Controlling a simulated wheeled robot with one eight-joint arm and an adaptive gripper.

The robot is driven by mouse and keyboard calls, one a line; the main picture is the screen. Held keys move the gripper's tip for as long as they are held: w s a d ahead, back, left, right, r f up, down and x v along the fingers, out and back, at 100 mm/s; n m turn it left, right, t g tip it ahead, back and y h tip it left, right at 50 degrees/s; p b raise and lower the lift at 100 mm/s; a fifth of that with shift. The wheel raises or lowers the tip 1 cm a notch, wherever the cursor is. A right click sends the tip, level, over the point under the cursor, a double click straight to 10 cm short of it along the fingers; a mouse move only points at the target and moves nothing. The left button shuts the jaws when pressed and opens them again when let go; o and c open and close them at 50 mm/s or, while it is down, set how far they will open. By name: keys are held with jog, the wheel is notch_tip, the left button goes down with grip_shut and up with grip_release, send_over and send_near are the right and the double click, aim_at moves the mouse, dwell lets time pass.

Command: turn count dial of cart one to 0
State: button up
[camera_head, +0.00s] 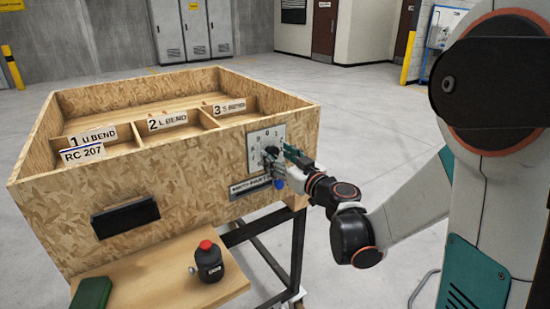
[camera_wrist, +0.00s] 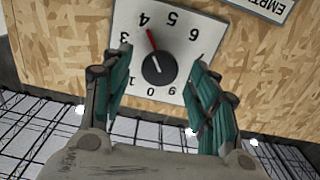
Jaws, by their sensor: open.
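The count dial (camera_head: 262,138) is a white square plate on the cart's wooden front, at its right end. In the wrist view the dial plate (camera_wrist: 187,50) appears upside down, with a round black knob (camera_wrist: 158,69) at its centre. The knob's red pointer (camera_wrist: 152,40) points close to the 4. My gripper (camera_wrist: 160,62) is open, with one green-padded finger on each side of the knob and a gap on both sides. In the head view my gripper (camera_head: 279,163) is in front of the dial and hides part of it.
The cart (camera_head: 170,183) is an open wooden box with labelled compartments. A black bottle with a red cap (camera_head: 209,262) and a green box (camera_head: 91,293) are on its lower shelf (camera_head: 150,280). A label plate (camera_head: 250,187) is below the dial.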

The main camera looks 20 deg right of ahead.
jog(key=shift+x, duration=0.95)
jog(key=c, duration=1.1)
jog(key=shift+o, duration=0.2)
